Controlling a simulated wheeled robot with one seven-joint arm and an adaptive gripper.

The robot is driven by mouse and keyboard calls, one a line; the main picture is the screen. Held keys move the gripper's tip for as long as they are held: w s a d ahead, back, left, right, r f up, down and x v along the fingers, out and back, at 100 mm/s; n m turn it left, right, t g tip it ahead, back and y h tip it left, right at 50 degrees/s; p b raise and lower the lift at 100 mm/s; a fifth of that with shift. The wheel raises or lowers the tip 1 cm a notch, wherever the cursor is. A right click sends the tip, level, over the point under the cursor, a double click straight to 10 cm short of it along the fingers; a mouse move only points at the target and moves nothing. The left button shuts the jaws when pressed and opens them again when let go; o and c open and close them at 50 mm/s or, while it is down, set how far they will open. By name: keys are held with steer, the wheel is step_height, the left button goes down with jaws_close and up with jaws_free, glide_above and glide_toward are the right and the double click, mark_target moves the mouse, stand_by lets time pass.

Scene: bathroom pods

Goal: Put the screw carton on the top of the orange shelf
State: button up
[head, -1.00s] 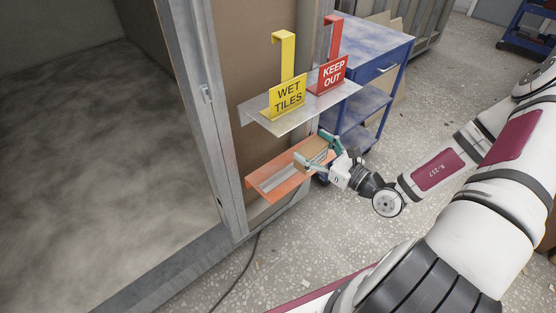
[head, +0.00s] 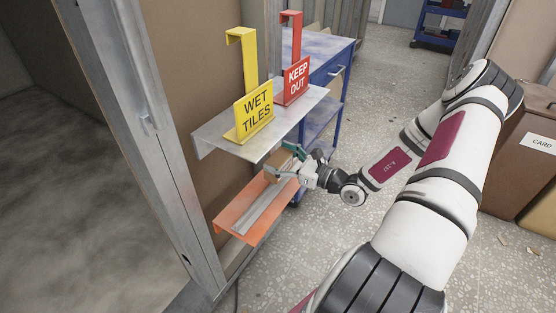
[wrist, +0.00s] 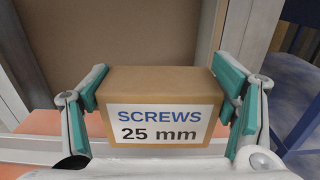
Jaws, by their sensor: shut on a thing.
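The screw carton (wrist: 160,84) is a brown box with a white label reading "SCREWS 25 mm". In the wrist view it sits between the two green-padded fingers of my gripper (wrist: 165,95), which is shut on it. In the head view the carton (head: 276,163) and my gripper (head: 285,164) are at the far end of the orange shelf (head: 228,215), below the grey shelf. The orange shelf has a grey strip along its middle. I cannot tell whether the carton touches the shelf.
Above is a grey metal shelf (head: 213,133) with a yellow "WET TILES" sign (head: 254,110) and a red "KEEP OUT" sign (head: 296,80). A blue cart (head: 335,75) stands behind. A metal door frame (head: 150,130) is at left. The near part of the orange shelf is bare.

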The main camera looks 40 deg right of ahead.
mark_target(281, 155)
steer(key=w+d, duration=0.1)
steer(key=w+d+b, duration=0.1)
steer(key=w+d, duration=0.2)
steer(key=w, duration=0.1)
steer(key=shift+d+f+b, duration=0.2)
steer(key=shift+f+b, duration=0.1)
step_height(281, 155, down, 4)
steer(key=shift+w+r+b, duration=0.1)
steer(key=shift+r+b, duration=0.1)
steer(key=shift+b, duration=0.7)
steer(key=o, duration=1.6)
steer(key=shift+f, duration=0.1)
steer(key=shift+d, duration=0.1)
steer(key=p+v, duration=0.2)
steer(key=v, duration=1)
steer(key=shift+p, duration=0.4)
